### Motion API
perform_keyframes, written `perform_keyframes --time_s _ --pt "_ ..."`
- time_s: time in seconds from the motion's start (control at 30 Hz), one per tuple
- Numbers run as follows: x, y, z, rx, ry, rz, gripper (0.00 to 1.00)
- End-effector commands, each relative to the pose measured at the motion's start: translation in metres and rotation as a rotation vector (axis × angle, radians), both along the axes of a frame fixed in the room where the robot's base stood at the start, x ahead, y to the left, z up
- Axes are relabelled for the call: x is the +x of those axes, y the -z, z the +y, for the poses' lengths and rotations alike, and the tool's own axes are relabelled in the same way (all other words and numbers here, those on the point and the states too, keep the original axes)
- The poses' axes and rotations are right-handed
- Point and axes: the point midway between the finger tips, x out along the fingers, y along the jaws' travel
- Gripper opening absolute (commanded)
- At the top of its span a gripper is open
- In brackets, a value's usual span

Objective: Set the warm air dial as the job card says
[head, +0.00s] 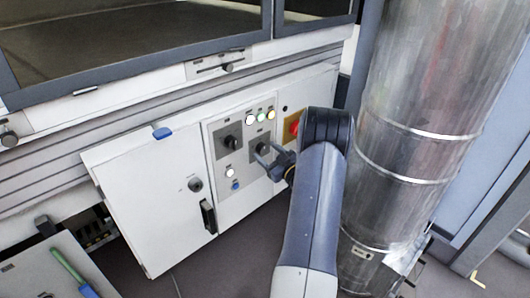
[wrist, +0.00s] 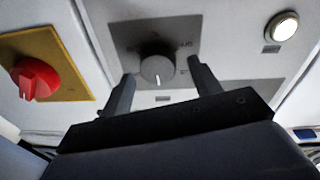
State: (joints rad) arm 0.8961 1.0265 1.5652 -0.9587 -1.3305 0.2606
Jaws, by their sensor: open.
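A grey dial (wrist: 158,68) on a dark grey plate is between the fingers of my gripper (wrist: 163,88) in the wrist view. The fingers are open, one on each side of the dial, with gaps to it. Markings around the dial are too blurred to read. In the head view my gripper (head: 268,162) is just in front of the right-hand dial (head: 259,149) of the control panel. A second dark dial (head: 230,142) is to its left. I cannot read which is the warm air dial. I see no readable job card.
A red rotary switch (wrist: 36,80) on a yellow plate is beside the dial. A lit white button (wrist: 281,27) is on its other side. A large metal duct (head: 420,110) stands close to the right of my arm.

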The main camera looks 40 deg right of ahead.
Motion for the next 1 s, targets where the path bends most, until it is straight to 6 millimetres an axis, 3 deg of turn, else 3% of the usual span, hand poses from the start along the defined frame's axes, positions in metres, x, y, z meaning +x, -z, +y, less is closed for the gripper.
perform_keyframes --time_s 0.53,0.7,1.0 --pt "-0.093 0.006 -0.002 0.001 0.002 0.001 0.60" --pt "-0.104 0.007 -0.002 -0.002 0.000 -0.001 0.60" --pt "-0.105 0.007 -0.001 -0.002 -0.001 -0.001 0.60"
